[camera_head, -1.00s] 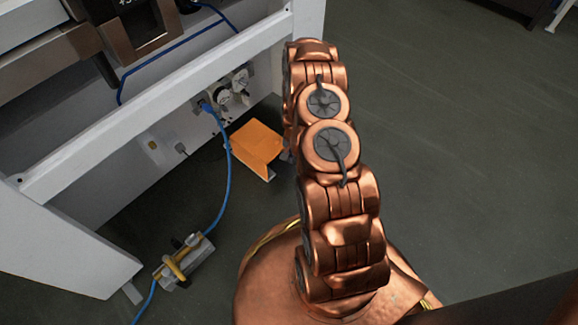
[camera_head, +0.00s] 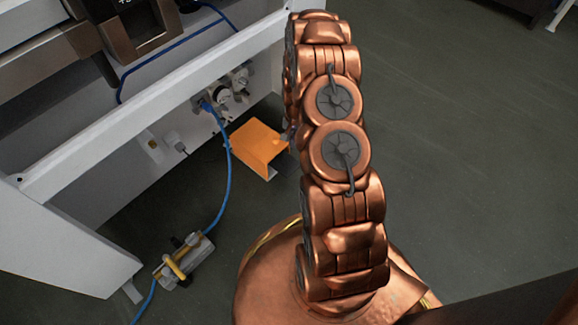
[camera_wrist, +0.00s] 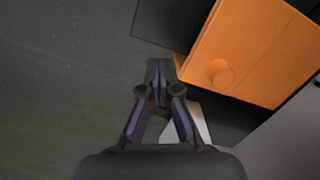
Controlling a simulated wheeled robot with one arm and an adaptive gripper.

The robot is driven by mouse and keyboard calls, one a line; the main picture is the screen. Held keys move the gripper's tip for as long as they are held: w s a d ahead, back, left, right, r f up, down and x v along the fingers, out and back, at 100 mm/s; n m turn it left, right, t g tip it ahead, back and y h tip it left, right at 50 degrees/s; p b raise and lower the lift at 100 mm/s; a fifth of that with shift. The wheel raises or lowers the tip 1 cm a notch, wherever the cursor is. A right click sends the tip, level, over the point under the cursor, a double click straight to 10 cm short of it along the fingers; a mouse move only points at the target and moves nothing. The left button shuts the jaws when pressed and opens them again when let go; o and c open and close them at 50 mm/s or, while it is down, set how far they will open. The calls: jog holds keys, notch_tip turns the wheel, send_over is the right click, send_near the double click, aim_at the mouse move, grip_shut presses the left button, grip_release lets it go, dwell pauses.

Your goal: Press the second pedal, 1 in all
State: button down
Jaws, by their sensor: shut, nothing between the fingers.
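An orange pedal housing (camera_head: 258,143) sits on the floor beside the white machine frame, left of my arm in the head view. In the wrist view the orange housing (camera_wrist: 235,50) fills the upper right, with a round bump on its top and a dark flat part beside its left edge. My gripper (camera_wrist: 160,70) is shut and empty. Its tips appear just left of the housing's lower-left corner; I cannot tell whether they touch anything. In the head view my gripper is hidden behind my arm. Only one orange pedal housing is clearly visible.
The white frame (camera_head: 160,100) stands along the left. A blue hose (camera_head: 226,175) runs down from fittings on the machine to a small yellow-and-grey device (camera_head: 184,262) on the floor. The dark floor (camera_head: 450,150) right of my arm is clear.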

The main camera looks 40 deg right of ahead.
jog(key=shift+w+d+r, duration=0.1)
jog(key=shift+r, duration=1.4)
jog(key=s+a+r+n+p, duration=0.25)
jog(key=a+r+p, duration=0.35)
jog(key=r, duration=0.9)
jog(key=s+a+r+n+p, duration=0.1)
jog(key=s+a+r+p, duration=0.25)
jog(key=r+p, duration=0.8)
jog(key=s+a+r+n+p, duration=0.25)
jog(key=a+r, duration=0.35)
jog(key=r, duration=1.3)
jog(key=s+a+r+n+p, duration=0.2)
jog(key=s+a+r+p, duration=0.2)
jog(key=s+r+p, duration=0.6)
jog(key=s+a+r+n+g+h+p, duration=0.1)
jog(key=s+a+r+p, duration=0.3)
jog(key=s+r+p, duration=0.7)
jog(key=s+r+n, duration=0.1)
jog(key=s+r, duration=0.2)
jog(key=r, duration=0.7)
jog(key=shift+a+n, duration=0.15)
jog(key=shift+n, duration=0.25)
